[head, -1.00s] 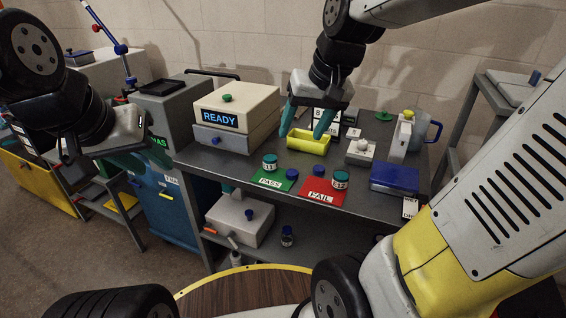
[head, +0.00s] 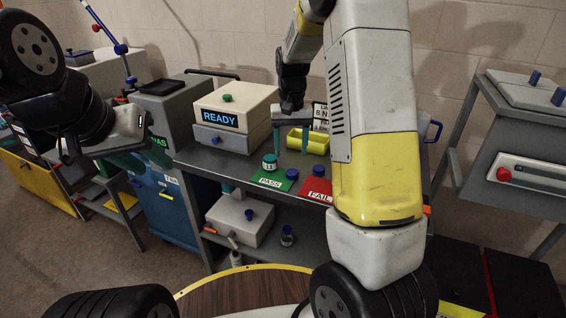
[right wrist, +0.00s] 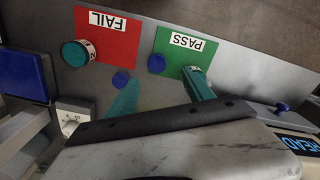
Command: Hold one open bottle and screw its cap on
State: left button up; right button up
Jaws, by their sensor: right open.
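Bottle 11 (head: 269,165), pale with a teal top, stands upright at the green PASS mat (head: 272,181). A similar bottle (right wrist: 77,53) stands on the red FAIL mat (right wrist: 118,40) in the right wrist view; my right arm hides it in the head view. Two blue round caps (head: 291,174) (head: 318,170) lie around the mats.
A READY box (head: 237,108) stands at the table's back left. A yellow bin (head: 316,141) is behind the mats. A small blue-topped bottle (head: 287,236) and a grey box (head: 240,220) are on the lower shelf. My right arm hides the table's right side.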

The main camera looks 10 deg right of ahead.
aim_at(292, 172)
jog(key=shift+f, duration=0.15)
jog(key=shift+f, duration=1.15)
jog(key=shift+s+d+f, duration=0.15)
jog(key=shift+f, duration=1.15)
jog(key=shift+s+d+f, duration=0.1)
jog(key=shift+s+f, duration=0.05)
jog(key=shift+f, duration=1.15)
jog(key=shift+c, duration=0.4)
grip_shut()
